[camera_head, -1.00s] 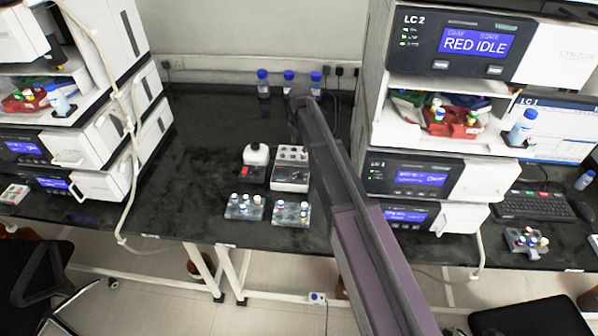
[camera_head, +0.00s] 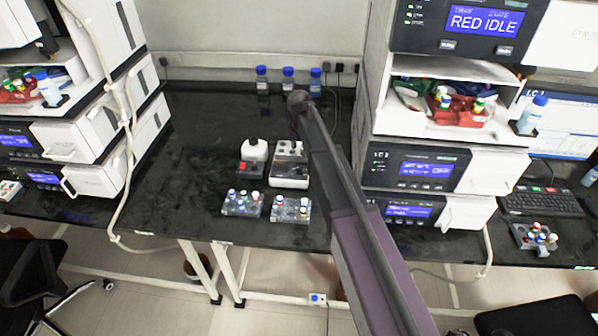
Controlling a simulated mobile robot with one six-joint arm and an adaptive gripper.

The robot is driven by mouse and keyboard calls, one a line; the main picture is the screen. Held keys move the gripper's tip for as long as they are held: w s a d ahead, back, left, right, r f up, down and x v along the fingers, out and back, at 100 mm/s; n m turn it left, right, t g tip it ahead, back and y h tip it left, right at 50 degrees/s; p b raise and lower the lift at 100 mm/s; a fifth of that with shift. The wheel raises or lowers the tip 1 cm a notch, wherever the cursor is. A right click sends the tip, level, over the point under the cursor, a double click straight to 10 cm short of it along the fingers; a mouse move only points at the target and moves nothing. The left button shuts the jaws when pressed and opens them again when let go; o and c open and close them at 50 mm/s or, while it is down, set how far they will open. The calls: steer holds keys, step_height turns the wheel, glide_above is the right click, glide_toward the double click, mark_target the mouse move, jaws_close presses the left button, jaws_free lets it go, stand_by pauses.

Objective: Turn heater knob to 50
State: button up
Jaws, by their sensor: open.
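No heater knob can be made out in this view. The right instrument stack has a lower module with a blue display (camera_head: 426,169), whose text is too small to read surely. Below it is another blue-display module (camera_head: 408,211). A white block with round openings (camera_head: 289,165) stands on the bench; I cannot tell whether it is the heater. My arm runs from the bottom right to a dark rounded joint over the bench. My gripper is not visible.
Two vial racks (camera_head: 243,203) (camera_head: 291,209) lie near the front edge of the black bench (camera_head: 180,180). Blue-capped bottles (camera_head: 288,80) stand at the back. A left instrument stack (camera_head: 95,135) borders clear bench.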

mark_target(299, 167)
steer(key=shift+f+b, duration=4.05)
steer(key=shift+f, duration=0.3)
jaws_close()
